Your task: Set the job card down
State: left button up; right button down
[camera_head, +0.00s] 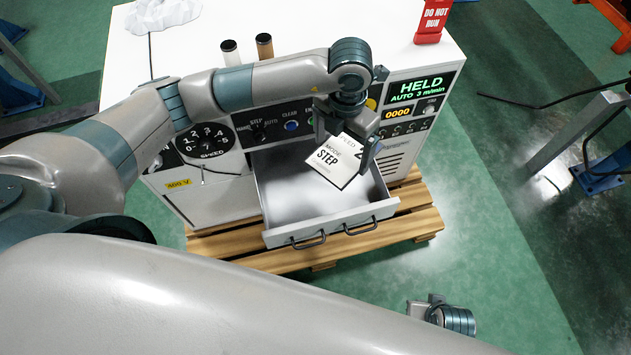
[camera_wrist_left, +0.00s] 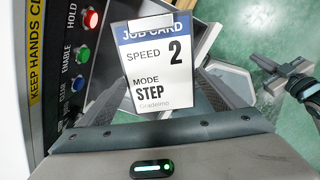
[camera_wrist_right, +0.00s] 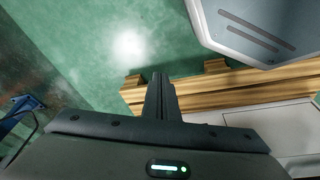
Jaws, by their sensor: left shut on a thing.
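The job card (camera_head: 341,163) is a white card with a blue header. In the left wrist view the job card (camera_wrist_left: 150,72) reads SPEED 2, MODE STEP. My left gripper (camera_head: 346,139) is shut on it and holds it tilted above the open drawer (camera_head: 285,215). Its fingers (camera_wrist_left: 175,90) are partly hidden behind the card in the left wrist view. My right gripper (camera_head: 432,308) is low at the front right, away from the card. In the right wrist view its fingers (camera_wrist_right: 160,95) are together, with nothing seen between them.
The white machine (camera_head: 310,55) has a control panel with a speed dial (camera_head: 205,137), buttons and a display (camera_head: 415,90) reading HELD. A wooden pallet (camera_head: 410,225) lies underneath.

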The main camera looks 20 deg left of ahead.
aim_at(349, 158)
pick_arm(q)
jog(key=f+n, duration=0.1)
jog(key=d+f+n+b, duration=0.1)
jog(key=f+n, duration=0.1)
jog(key=f+n+b, duration=0.1)
jog(key=shift+d+f+n, duration=0.35)
jog(key=shift+d+n, duration=0.05)
jog(key=shift+d+f+n+b, duration=0.4)
jog(key=shift+f+n, duration=0.45)
jog(key=shift+n, duration=0.25)
jog(key=shift+d+f+n+b, duration=0.4)
jog(key=shift+f+n, duration=0.45)
jog(key=shift+n, duration=0.25)
jog(key=shift+d+f+n+b, duration=0.4)
jog(key=shift+f+n, duration=0.45)
jog(key=shift+n, duration=0.25)
pick_arm(e)
jog(key=shift+s+r, duration=0.25)
jog(key=shift+s, duration=0.6)
pick_arm(q)
jog(key=shift+a, duration=0.1)
